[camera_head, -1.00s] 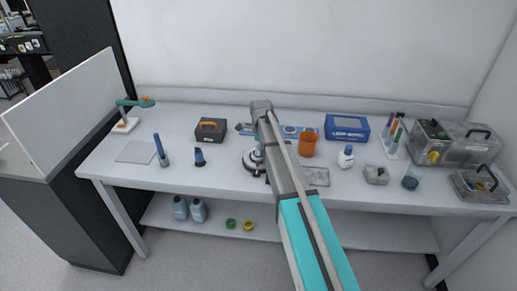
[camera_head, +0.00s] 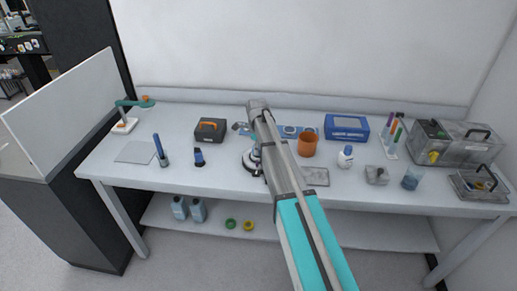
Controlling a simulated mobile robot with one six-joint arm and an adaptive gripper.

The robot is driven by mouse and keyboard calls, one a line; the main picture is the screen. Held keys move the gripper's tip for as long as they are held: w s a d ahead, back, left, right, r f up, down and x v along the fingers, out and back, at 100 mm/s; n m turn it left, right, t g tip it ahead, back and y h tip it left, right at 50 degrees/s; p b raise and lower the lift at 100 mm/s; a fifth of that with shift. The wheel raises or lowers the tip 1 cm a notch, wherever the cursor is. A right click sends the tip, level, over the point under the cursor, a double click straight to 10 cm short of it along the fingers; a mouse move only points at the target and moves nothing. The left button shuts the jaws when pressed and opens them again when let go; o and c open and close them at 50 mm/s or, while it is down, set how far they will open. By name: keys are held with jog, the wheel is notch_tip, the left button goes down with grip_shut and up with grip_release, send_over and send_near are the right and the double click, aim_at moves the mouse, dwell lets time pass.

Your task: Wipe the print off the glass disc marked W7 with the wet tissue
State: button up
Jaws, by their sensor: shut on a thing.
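A blue tray (camera_head: 300,127) with pale round discs (camera_head: 290,130) lies at the back middle of the bench, partly behind my arm. The marks on the discs are too small to read, so I cannot tell which is W7, and no print can be made out. A round white and dark device (camera_head: 250,163) stands left of my arm, partly covered by it. My arm reaches over the bench middle and hides its own gripper. I cannot see the wet tissue.
An orange cup (camera_head: 307,144), a grey plate (camera_head: 316,176) and a white bottle (camera_head: 346,157) stand right of my arm.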

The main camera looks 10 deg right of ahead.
jog(key=shift+w+a, duration=0.15)
jog(key=shift+a, duration=0.35)
dwell(0.6)
jog(key=shift+d, duration=0.1)
jog(key=shift+s+d, duration=0.2)
jog(key=shift+d, duration=0.4)
jog(key=shift+s+d, duration=0.25)
jog(key=shift+d, duration=0.25)
dwell(0.5)
jog(key=shift+w+a, duration=0.1)
jog(key=shift+a, duration=0.1)
jog(key=shift+w+a, duration=0.2)
jog(key=shift+a, duration=0.3)
jog(key=shift+w+a, duration=0.1)
jog(key=shift+a, duration=0.25)
dwell(1.1)
jog(key=shift+d, duration=0.55)
jog(key=shift+s+d, duration=0.35)
dwell(0.8)
